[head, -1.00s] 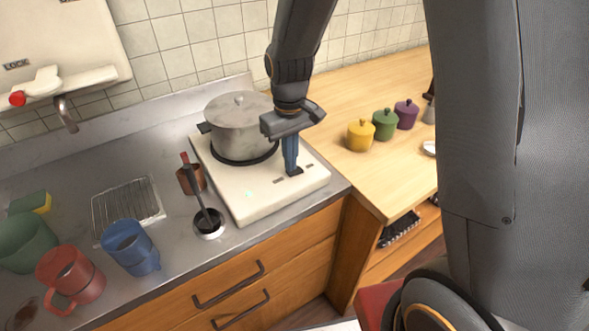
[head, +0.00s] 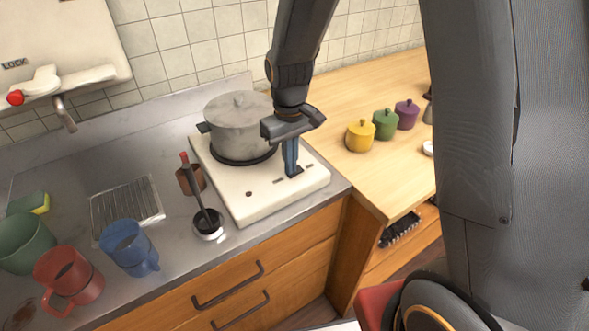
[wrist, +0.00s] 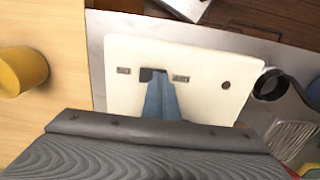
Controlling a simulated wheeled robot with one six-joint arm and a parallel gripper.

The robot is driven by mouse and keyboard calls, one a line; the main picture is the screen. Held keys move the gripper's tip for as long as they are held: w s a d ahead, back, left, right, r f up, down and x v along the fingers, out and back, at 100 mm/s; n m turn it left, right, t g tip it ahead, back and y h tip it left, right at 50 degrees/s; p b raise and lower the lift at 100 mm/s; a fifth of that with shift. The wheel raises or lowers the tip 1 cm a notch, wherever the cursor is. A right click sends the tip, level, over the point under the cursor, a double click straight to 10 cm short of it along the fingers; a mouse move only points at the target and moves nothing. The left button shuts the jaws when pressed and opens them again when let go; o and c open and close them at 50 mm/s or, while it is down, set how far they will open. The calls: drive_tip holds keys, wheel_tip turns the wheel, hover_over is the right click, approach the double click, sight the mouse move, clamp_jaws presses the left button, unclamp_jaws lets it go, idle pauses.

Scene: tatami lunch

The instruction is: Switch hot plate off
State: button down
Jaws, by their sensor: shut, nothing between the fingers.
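The white hot plate (head: 262,200) sits on the steel counter with a grey lidded pot (head: 238,122) on its round burner. The hot plate also shows in the wrist view (wrist: 205,62). A small round indicator (head: 249,194) on its front is dark; it is dark in the wrist view too (wrist: 226,85). My gripper (head: 292,172) is shut and empty, pointing down with its blue fingertips at the dark switch (wrist: 147,74) between two small labels. The fingertips seem to touch the switch and partly cover it. The pot is not visible in the wrist view.
A ladle holder (head: 207,226), a brown pot (head: 189,179), and blue (head: 128,247), red (head: 68,278) and green (head: 24,243) mugs stand left of the hot plate. Yellow (head: 360,136), green (head: 385,124) and purple (head: 406,114) lidded jars stand on the wooden counter at right.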

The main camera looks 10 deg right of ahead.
wheel_tip(320, 180, up, 7)
drive_tip(key=p, duration=0.5)
drive_tip(key=shift+p, duration=0.3)
drive_tip(key=shift+d, duration=0.1)
drive_tip(key=s+d+f+m+t+b, duration=0.1)
drive_tip(key=s+d+m+b, duration=0.3)
drive_tip(key=s+d, duration=0.5)
drive_tip(key=s+b, duration=0.2)
drive_tip(key=s, duration=0.1)
drive_tip(key=shift+d+f+m+b, duration=0.25)
drive_tip(key=shift+d+m+b, duration=0.05)
drive_tip(key=shift+d+b, duration=0.05)
idle(0.4)
